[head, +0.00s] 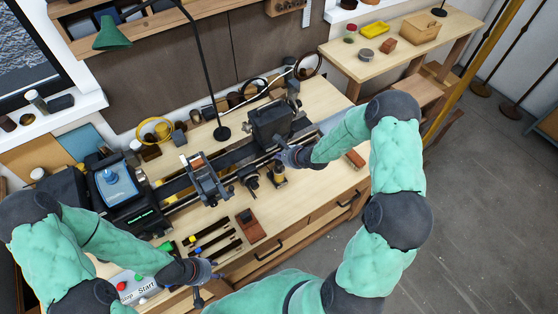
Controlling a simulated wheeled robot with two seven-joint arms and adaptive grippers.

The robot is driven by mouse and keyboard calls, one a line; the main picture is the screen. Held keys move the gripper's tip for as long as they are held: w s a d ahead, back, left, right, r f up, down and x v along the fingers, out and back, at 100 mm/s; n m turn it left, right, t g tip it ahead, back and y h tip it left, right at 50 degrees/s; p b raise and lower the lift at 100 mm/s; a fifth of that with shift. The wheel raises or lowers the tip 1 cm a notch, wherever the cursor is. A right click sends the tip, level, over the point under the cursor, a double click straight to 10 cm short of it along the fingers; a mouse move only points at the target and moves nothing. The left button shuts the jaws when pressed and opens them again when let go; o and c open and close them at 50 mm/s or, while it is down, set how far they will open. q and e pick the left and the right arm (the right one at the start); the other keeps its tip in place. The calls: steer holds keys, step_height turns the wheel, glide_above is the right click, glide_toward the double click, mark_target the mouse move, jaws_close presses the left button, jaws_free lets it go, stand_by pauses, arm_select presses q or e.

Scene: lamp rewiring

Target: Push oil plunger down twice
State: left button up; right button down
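A small dark bottle-like piece with an amber band (279,174) stands on the bench in front of the lathe; it appears to be the oiler with the plunger. My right gripper (281,154) is just above it, close to its top. I cannot tell whether they touch, and the plunger itself is too small or hidden to make out. My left gripper (206,281) is low over the bench's front edge, right of the start box and well away from the oiler. The finger openings of both grippers are too small to judge.
The lathe (240,152) runs across the bench, with a blue-topped headstock (117,184) at left and a dark block (270,124) at right. Several tools (212,236), a red-brown block (250,226) and a Start box (138,286) lie in front. A green lamp (112,34) overhangs.

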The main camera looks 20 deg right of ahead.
mark_target(280, 164)
steer(key=shift+r+p, duration=1.95)
steer(key=shift+r, duration=0.2)
steer(key=shift+f, duration=0.1)
